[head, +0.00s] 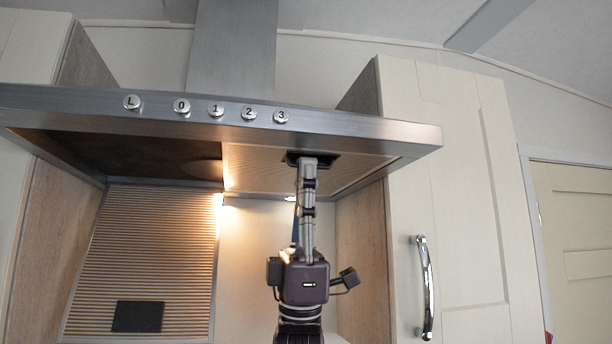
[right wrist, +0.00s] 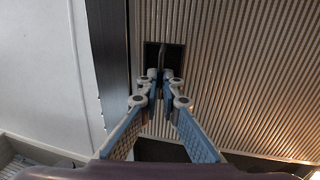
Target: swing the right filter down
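The right filter (head: 260,170) is a ribbed panel in the underside of the range hood, lying about level with it. Its ribbed face also fills much of the right wrist view (right wrist: 235,75). A dark recessed latch (head: 322,161) sits near its front edge and shows in the right wrist view too (right wrist: 174,55). My right gripper (head: 308,163) reaches up from below to the latch. Its fingertips (right wrist: 160,76) are drawn together around the thin tab in the recess; the exact contact is partly hidden by the fingers. My left gripper is not in view.
The hood front (head: 340,127) carries a row of knobs just above. A ribbed panel (head: 150,250) with a dark latch hangs steeply below the hood's dark left opening (head: 125,150). A cream cupboard (head: 460,190) with a chrome handle (head: 425,288) stands close on the right.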

